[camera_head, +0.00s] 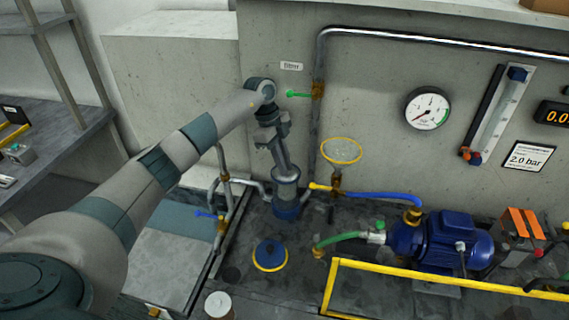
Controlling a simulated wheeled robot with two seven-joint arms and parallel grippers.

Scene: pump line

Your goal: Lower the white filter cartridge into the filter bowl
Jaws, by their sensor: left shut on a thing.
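The clear filter bowl (286,194) with its blue base stands upright against the wall base, near the middle of the view. My left gripper (284,166) points down at the bowl's mouth and is shut on a pale cylinder, which I take to be the white filter cartridge. Most of it is hidden by the fingers and the bowl wall, so I cannot tell how deep it sits. A blue round lid with a yellow ring (270,256) lies on the bench in front of the bowl. My right gripper is not in view.
A white-topped cylinder with a brownish side (218,306) stands at the front edge. A clear funnel with a yellow rim (341,151) is right of the bowl. The blue pump (445,240), hoses and yellow frame (400,277) fill the right. A green-handled valve (301,94) is above.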

